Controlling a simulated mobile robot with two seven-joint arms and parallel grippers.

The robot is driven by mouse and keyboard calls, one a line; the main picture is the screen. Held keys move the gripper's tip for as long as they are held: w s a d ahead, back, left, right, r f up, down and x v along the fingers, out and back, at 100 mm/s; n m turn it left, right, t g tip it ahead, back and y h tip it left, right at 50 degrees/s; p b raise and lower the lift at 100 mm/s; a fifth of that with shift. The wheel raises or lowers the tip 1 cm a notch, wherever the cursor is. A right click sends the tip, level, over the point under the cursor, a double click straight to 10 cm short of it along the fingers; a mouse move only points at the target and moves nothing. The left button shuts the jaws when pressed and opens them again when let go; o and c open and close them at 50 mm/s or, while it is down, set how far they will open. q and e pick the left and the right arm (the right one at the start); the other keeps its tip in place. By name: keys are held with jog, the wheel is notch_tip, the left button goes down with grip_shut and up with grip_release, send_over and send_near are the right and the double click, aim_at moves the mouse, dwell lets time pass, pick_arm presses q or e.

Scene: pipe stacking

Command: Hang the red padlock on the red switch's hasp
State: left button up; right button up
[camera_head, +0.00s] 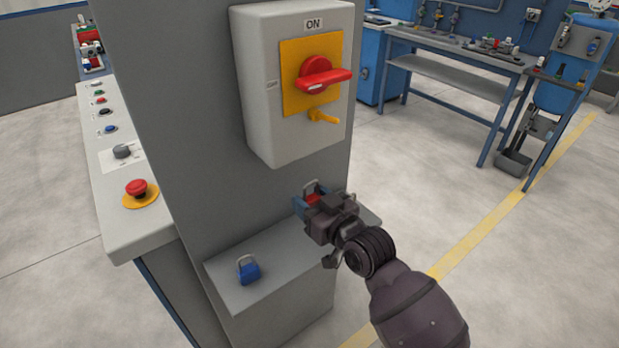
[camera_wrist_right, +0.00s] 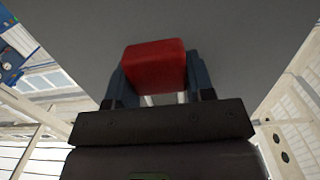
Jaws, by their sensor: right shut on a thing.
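The red padlock (camera_head: 313,198) is between the fingers of my right gripper (camera_head: 312,202), above the grey shelf and below the switch box. Its red body (camera_wrist_right: 155,66) fills the space between the fingertips in the right wrist view. Its shackle shows at the top in the head view. The red switch (camera_head: 318,78) has a red handle on a yellow plate, under an ON label. The yellow hasp (camera_head: 322,117) sticks out just below the handle, above and apart from the padlock. My left gripper is not in view.
A blue padlock (camera_head: 248,270) stands on the grey shelf (camera_head: 290,287), left of my right gripper. The grey switch box (camera_head: 262,98) juts from the grey column. A control panel with buttons (camera_head: 120,178) is at left, a workbench (camera_head: 460,60) behind.

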jog(key=s+d+r+n+p, duration=0.1)
jog(key=s+d+r+p, duration=0.1)
jog(key=d+r+p, duration=0.3)
jog(key=s+d+r+p, duration=0.2)
jog(key=r+p, duration=0.1)
jog(key=r, duration=0.4)
pick_arm(q)
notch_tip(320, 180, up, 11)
jog(key=p, duration=0.3)
pick_arm(e)
jog(key=n+g+y, duration=0.1)
jog(key=g+y, duration=0.1)
jog(key=y, duration=0.1)
send_near(309, 131)
jog(key=shift+n, duration=0.3)
jog(key=shift+r+b+x, duration=0.2)
jog(key=shift+b+x, duration=0.65)
jog(key=shift+x, duration=0.45)
jog(key=shift+r+b+x, duration=0.15)
jog(key=shift+b+x, duration=0.7)
jog(key=shift+x, duration=0.45)
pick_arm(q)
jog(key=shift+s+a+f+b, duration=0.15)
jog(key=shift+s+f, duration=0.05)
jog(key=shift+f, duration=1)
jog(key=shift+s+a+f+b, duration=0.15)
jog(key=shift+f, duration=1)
pick_arm(e)
jog(key=shift+w+a+f, duration=0.3)
jog(key=shift+w+a, duration=0.3)
